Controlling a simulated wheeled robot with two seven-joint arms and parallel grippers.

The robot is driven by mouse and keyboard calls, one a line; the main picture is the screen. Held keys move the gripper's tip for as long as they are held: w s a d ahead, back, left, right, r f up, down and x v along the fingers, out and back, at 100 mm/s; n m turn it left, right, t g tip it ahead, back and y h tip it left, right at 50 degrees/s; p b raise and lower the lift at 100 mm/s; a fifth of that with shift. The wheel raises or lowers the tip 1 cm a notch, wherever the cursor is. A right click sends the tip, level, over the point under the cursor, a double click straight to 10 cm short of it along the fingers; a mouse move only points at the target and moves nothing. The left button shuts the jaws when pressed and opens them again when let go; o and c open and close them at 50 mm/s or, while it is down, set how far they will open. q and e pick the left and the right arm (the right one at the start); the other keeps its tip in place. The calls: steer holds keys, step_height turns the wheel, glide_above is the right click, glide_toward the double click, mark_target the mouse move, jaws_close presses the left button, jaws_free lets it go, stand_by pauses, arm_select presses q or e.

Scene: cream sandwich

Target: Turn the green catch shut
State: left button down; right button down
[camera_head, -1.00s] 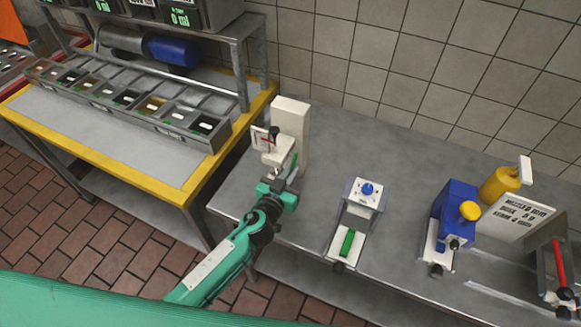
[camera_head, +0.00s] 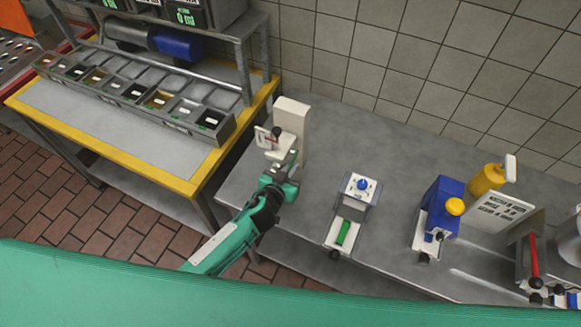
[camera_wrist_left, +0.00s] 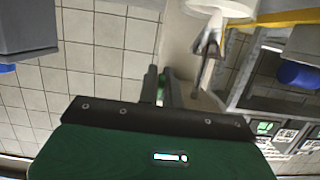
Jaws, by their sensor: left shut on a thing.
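The white machine (camera_head: 291,119) stands upright on the grey bench at its left end, beside the yellow-edged table. My left gripper (camera_head: 290,163) is at the front of this machine, low on its right side. It is shut on the green catch, which shows as a small green piece between the two dark fingers in the left wrist view (camera_wrist_left: 163,78). In the head view the fingers hide most of the catch, so its exact angle cannot be told. My right gripper is not in view.
A small white stand with a blue knob (camera_head: 362,184) and a green bar (camera_head: 343,232) is to the right. Farther right are a blue machine (camera_head: 441,205), a yellow cylinder (camera_head: 487,179) and a red-handled device (camera_head: 534,257). Bare bench (camera_head: 405,160) lies behind them.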

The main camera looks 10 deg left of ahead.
arm_select(q)
steer(key=c, duration=1.6)
jaws_free()
steer(key=shift+s, duration=0.15)
steer(key=shift+b+v, duration=2.3)
steer(key=shift+v, duration=4.45)
steer(key=shift+a, duration=0.1)
